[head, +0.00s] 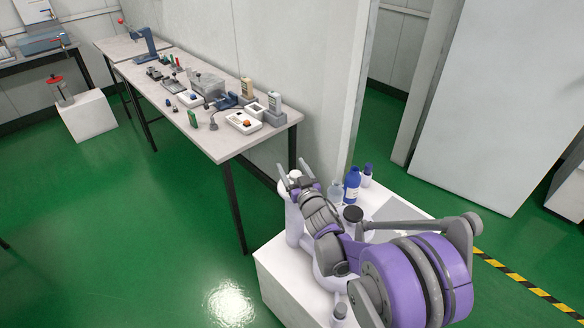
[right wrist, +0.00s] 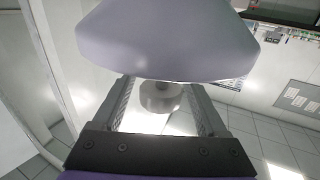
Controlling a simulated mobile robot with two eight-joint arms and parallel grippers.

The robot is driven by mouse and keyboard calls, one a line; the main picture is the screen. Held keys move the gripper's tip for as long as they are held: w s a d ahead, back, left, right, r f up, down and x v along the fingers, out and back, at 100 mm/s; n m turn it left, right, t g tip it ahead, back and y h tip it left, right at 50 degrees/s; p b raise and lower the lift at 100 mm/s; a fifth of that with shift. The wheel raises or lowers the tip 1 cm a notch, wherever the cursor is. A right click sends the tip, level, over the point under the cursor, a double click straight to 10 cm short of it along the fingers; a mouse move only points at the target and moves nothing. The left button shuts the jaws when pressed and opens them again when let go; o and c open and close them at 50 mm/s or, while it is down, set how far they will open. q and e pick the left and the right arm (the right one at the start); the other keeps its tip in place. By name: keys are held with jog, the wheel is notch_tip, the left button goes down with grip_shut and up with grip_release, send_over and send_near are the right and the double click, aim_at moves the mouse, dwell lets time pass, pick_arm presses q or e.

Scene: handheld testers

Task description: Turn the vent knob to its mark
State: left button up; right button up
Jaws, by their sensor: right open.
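My right gripper (head: 293,168) is open over the white bottle-shaped vessel (head: 293,222) on the near white bench. A small pale top of that vessel shows between the fingers in the head view. In the right wrist view, the open fingers (right wrist: 160,103) stand on both sides of a round grey knob-like part (right wrist: 160,97). It joins a large pale smooth body (right wrist: 165,42); this looks like the vent knob, but I cannot be sure. Whether the fingers touch it, and any mark, cannot be made out. My left gripper is not in view.
On the white bench (head: 283,285), a blue bottle (head: 352,185), a purple-capped bottle (head: 366,176), a clear bottle (head: 335,190) and a dark-lidded jar (head: 352,213) stand close to my right arm. A long table (head: 222,146) with handheld devices lies beyond. Green floor at left is free.

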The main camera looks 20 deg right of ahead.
jog(key=shift+w, duration=0.15)
grip_shut()
jog(key=shift+n+y+b, duration=0.3)
jog(key=shift+y, duration=0.1)
jog(key=shift+a+n+y+b, duration=0.2)
jog(key=shift+n+y+b, duration=0.65)
jog(key=shift+y, duration=0.65)
jog(key=shift+a+n+y, duration=0.2)
jog(key=shift+n+y, duration=0.15)
jog(key=shift+y, duration=0.05)
grip_release()
